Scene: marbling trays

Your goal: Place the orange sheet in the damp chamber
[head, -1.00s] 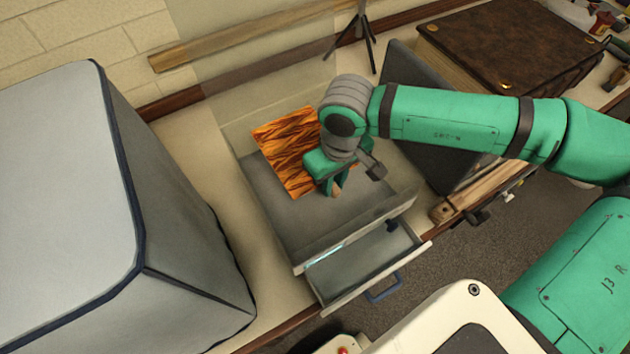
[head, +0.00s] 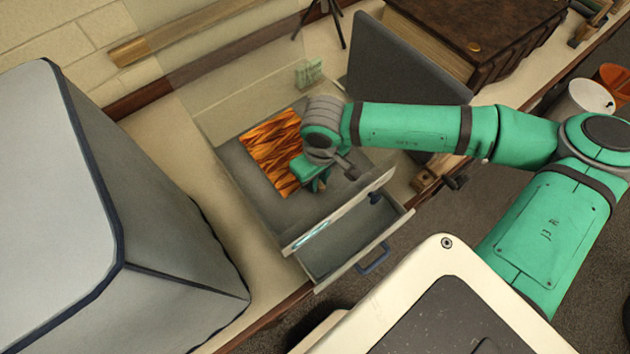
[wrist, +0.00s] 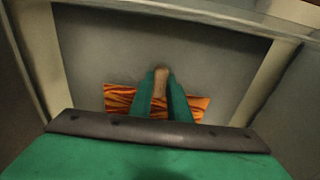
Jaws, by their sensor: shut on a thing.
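The orange sheet (head: 268,150), with dark streaks, is over the grey floor of an open-topped box, which I take for the damp chamber (head: 335,212). My gripper (head: 316,186) is at the sheet's right side in the head view. In the wrist view, my gripper (wrist: 161,95) has its green fingers closed on a small tan piece (wrist: 160,82) at the orange sheet (wrist: 120,98); the fingers hide where they join. The sheet looks flat and within the box walls. I cannot tell whether it touches the floor.
An open drawer (head: 345,262) with a blue handle sticks out below the box's front. A dark grey panel (head: 405,75) stands upright at right. A large grey covered block (head: 60,200) fills the left. A brown case (head: 490,35) is at back right.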

